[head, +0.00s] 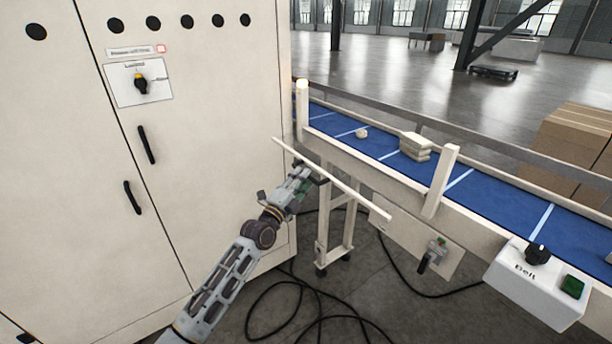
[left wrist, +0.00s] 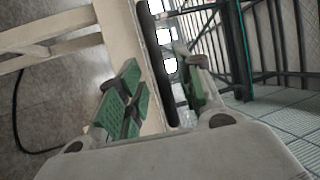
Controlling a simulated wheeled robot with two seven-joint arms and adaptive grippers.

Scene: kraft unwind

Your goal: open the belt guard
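The belt guard (head: 335,181) appears as a long cream bar or panel edge, slanting along the near side of the conveyor, between and below two cream posts. My left gripper (head: 303,181) is at its near side, just under the bar. In the left wrist view, the cream guard (left wrist: 128,35) runs between my green-padded fingers (left wrist: 160,95), with a black handle (left wrist: 157,60) along it. The fingers are apart on either side of the handle, and firm contact does not show. The fingertips are partly hidden in the head view. My right gripper is out of view.
The blue conveyor (head: 375,145) carries a stack of cream pieces (head: 415,147) and a small piece (head: 361,133). A belt control box (head: 535,285) is at the lower right. A tall cabinet (head: 215,130) stands close on the left. Black cables (head: 280,310) lie on the floor.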

